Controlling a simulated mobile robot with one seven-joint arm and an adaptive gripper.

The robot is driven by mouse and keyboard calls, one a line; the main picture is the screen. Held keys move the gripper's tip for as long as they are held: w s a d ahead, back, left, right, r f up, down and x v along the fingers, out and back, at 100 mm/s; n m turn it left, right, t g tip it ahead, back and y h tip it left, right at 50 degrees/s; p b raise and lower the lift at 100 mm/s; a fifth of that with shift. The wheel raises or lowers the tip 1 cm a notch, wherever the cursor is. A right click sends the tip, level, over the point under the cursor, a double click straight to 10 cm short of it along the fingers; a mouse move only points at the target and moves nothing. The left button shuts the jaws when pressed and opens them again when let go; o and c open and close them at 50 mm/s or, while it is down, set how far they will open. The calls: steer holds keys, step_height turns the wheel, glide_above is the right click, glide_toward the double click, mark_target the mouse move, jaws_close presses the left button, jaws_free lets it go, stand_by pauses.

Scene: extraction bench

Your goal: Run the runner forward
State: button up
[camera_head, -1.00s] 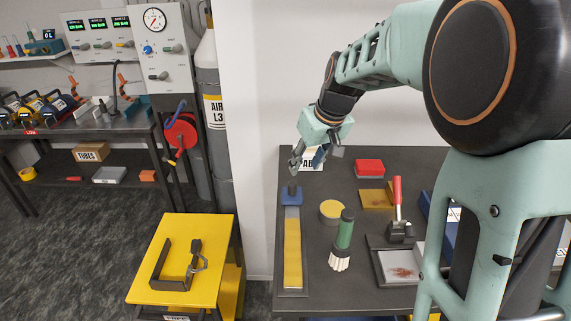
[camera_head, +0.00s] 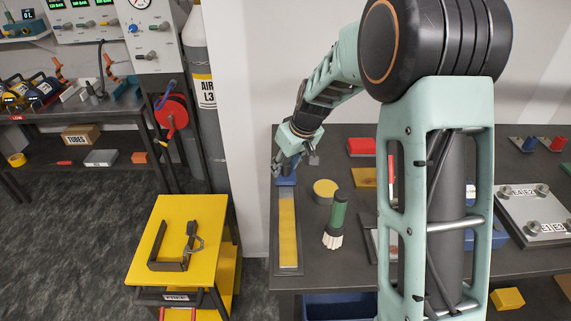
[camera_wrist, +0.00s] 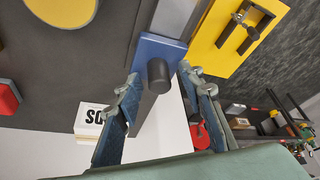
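The runner is a blue block (camera_head: 286,181) with a dark knob, at the far end of a long track (camera_head: 288,235) with a yellow strip. In the wrist view the blue block (camera_wrist: 150,48) and its round dark knob (camera_wrist: 158,75) show between my fingers. My gripper (camera_head: 284,168) is at the runner in the head view and hides the knob there. In the wrist view my gripper (camera_wrist: 160,88) is open, one finger on each side of the knob, with gaps visible. Whether the fingers are level with the knob I cannot tell.
A red block (camera_head: 361,146) is farther back. A yellow cart (camera_head: 153,252) stands to the left. My arm hides part of the bench.

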steer(key=shift+f, duration=0.1)
steer(key=shift+c, duration=0.4)
jaws_close()
